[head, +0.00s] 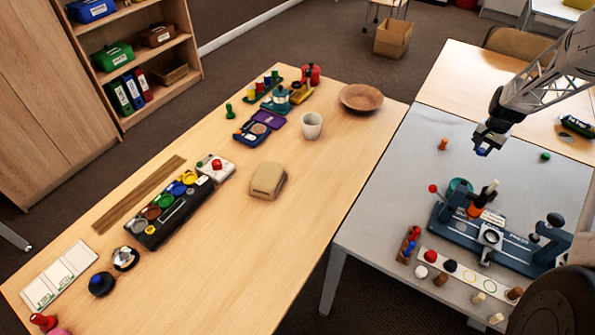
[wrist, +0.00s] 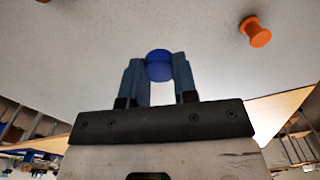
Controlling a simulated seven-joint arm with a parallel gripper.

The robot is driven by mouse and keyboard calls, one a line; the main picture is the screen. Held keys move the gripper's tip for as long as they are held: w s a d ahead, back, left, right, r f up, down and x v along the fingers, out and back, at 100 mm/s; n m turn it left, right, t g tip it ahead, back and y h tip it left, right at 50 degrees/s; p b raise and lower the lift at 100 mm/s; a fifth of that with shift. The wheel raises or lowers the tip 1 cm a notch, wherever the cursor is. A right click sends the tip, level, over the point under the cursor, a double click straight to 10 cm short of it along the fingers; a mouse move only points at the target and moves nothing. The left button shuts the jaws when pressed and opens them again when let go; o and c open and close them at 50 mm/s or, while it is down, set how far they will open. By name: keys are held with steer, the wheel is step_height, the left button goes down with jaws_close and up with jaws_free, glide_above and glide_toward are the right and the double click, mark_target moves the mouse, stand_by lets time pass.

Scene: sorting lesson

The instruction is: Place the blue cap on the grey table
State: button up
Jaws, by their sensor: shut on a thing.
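My gripper (head: 485,146) is above the far left part of the grey table (head: 390,205). It is shut on the blue cap (wrist: 159,65), which sits between the two fingertips in the wrist view. In the head view the blue cap (head: 483,151) shows as a small blue patch under the fingers. The cap appears held above the table surface; the exact gap is hard to tell.
An orange peg (head: 443,144) stands on the grey table near my gripper, also in the wrist view (wrist: 255,32). A green piece (head: 545,156) lies to the right. A blue press fixture (head: 485,238) stands nearer. The table's left strip is mostly clear.

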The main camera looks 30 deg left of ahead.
mark_target(235, 200)
steer(key=s+a, duration=0.7)
steer(key=a, duration=0.4)
steer(key=s+a+f+n, duration=0.1)
steer(key=s+a, duration=0.7)
steer(key=a, duration=0.3)
steer(key=s+a+n, duration=0.1)
steer(key=s+a, duration=0.6)
steer(key=a, duration=0.4)
steer(key=shift+s+a+f, duration=0.15)
steer(key=shift+s+a, duration=0.1)
steer(key=shift+s, duration=0.15)
steer(key=shift+n, duration=0.8)
steer(key=s+a, duration=0.3)
steer(key=s, duration=0.3)
steer(key=s+a, duration=0.4)
steer(key=s, duration=0.2)
steer(key=s+a+f, duration=0.1)
steer(key=s+a, duration=0.3)
steer(key=s, duration=0.2)
steer(key=shift+s, duration=0.35)
steer(key=shift+n, duration=0.7)
steer(key=s+a, duration=0.1)
steer(key=s, duration=0.5)
steer(key=s+a, duration=0.1)
steer(key=s, duration=0.6)
steer(key=s+a, duration=0.1)
steer(key=s, duration=0.6)
steer(key=shift+a+f, duration=0.35)
steer(key=shift+f, duration=0.05)
